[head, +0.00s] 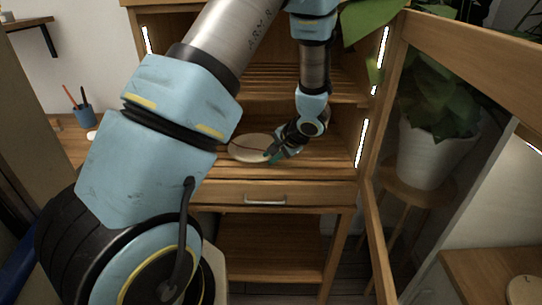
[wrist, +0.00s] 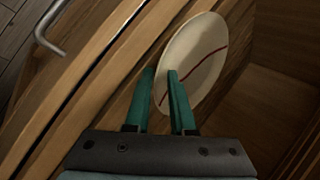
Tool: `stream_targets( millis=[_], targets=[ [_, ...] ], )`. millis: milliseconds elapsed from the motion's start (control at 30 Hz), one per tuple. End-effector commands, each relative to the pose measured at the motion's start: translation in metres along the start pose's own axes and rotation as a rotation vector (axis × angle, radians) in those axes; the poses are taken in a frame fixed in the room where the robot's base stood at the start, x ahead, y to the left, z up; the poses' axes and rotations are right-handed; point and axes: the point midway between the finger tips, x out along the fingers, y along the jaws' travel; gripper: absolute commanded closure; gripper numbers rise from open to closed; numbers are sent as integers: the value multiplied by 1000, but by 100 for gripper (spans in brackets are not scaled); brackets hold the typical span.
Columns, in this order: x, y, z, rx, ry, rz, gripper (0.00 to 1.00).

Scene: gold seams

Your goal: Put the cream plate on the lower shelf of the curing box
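The cream plate (head: 247,147), with a thin dark red seam, appears to lie flat on the lower slatted shelf (head: 323,167) of the wooden curing box (head: 347,205). In the wrist view, the plate (wrist: 205,50) shows its pale face and the red line. My gripper (head: 273,156) is low inside the box at the plate's right edge. In the wrist view, the two green fingers (wrist: 160,78) stand apart, with the right finger in front of the plate and the plate's near edge showing between them. Whether they touch the plate cannot be told.
The upper slatted shelf (head: 345,88) is above my gripper. A drawer with a metal handle (head: 265,201) is below the lower shelf. The glass door (head: 455,75) stands open at right, with a potted plant (head: 428,150) behind it. A blue pen cup (head: 84,116) is at left.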

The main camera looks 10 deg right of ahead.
Motion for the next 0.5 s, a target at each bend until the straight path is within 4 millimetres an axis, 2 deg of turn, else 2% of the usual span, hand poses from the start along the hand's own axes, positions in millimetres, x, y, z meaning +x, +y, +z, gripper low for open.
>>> stream_targets(
  millis=[33,167,500],
  targets=[
    [-1,7,0,7,2,13,48],
    [-13,7,-1,7,5,13,48],
    [-78,1,0,0,5,3,48]
  ],
)
